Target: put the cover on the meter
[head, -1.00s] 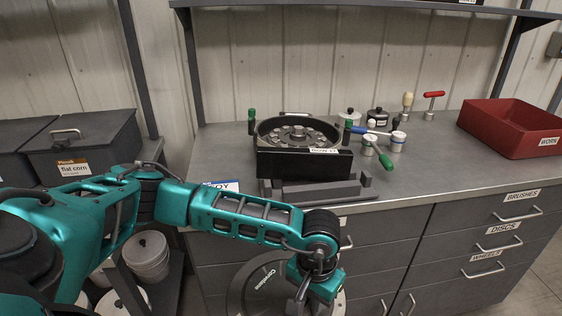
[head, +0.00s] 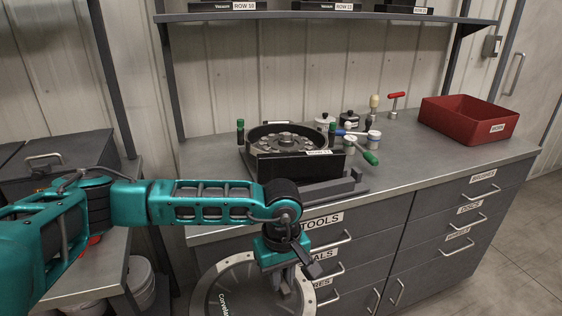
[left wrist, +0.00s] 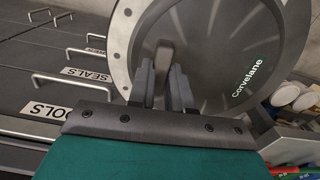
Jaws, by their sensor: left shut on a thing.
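The cover is a large round grey disc with a pale rim and the word Corvelane (head: 236,291). It hangs upright in front of the drawers, below the bench top. My left gripper (head: 286,282) is shut on it, and the left wrist view shows the two fingers (left wrist: 165,88) closed around a handle at the middle of the cover (left wrist: 222,50). The meter (head: 290,160) is a black round housing on a stand on the bench, with its open top showing a ring of parts inside. The cover is apart from the meter, lower and nearer. My right gripper is not in view.
Green-topped posts (head: 240,131) stand beside the meter. A green-handled tool (head: 371,158), small pots (head: 374,138) and a red-handled tool (head: 396,102) lie to its right. A red bin (head: 470,120) is further right. A shelf (head: 330,16) runs above; drawers are below.

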